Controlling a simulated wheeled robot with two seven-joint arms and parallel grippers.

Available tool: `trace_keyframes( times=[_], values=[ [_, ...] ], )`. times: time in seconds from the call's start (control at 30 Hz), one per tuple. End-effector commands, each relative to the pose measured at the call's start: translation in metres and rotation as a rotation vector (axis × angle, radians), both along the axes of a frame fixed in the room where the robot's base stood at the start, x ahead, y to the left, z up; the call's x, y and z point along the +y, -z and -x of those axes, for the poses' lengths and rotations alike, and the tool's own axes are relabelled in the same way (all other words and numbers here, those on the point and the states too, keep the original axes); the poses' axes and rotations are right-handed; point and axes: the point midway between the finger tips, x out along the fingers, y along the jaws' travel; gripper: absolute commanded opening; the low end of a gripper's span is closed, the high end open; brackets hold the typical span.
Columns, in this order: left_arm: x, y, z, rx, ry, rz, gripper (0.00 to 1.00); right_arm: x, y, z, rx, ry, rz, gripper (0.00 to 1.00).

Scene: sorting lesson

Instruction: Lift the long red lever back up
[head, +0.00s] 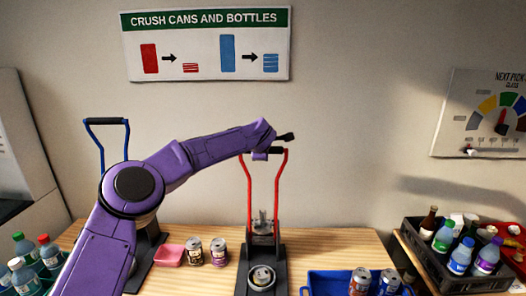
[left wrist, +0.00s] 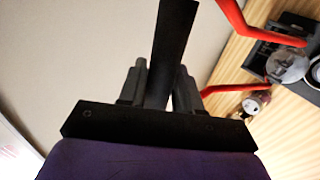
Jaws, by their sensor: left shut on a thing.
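The long red lever (head: 279,185) stands roughly upright over its black crusher base, its two red rods joined at the top by a black crossbar (head: 277,151). My left gripper (head: 261,154) is at that crossbar, partly hidden behind my purple arm. In the left wrist view the fingers of my left gripper (left wrist: 160,82) are shut on the black crossbar (left wrist: 175,35), with the red rods (left wrist: 240,25) to the right. A round metal can end (head: 262,276) shows low in the crusher base. My right gripper is not in view.
A blue-handled lever (head: 106,122) stands left, partly behind my arm. A pink tray (head: 170,255) and two cans (head: 206,251) sit between. A blue bin (head: 320,279) with cans is right of the crusher; a dark crate (head: 428,262) of bottles is farther right.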

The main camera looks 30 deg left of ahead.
Motion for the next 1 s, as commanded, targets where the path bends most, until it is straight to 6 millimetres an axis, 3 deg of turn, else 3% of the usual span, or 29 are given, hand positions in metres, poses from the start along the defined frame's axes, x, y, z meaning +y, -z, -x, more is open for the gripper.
trace_keyframes(
  times=[0.03,0.07,0.1,0.47,0.73,1.0],
  values=[
    [0.001,-0.007,-0.001,-0.014,0.002,-0.005,0.0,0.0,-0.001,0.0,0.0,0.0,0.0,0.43],
    [0.001,-0.007,-0.001,-0.015,0.002,-0.006,0.43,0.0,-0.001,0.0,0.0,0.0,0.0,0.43],
    [0.001,-0.007,-0.001,-0.015,0.001,-0.006,0.52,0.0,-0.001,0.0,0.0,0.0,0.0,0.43],
    [0.003,-0.008,0.008,-0.011,-0.006,-0.003,0.52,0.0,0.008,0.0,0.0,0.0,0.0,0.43],
    [-0.021,-0.041,0.051,-0.012,-0.003,-0.004,0.52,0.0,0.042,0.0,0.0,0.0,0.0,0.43],
    [-0.036,-0.06,0.071,-0.005,0.0,-0.005,0.52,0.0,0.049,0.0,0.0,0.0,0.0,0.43]
  ],
)
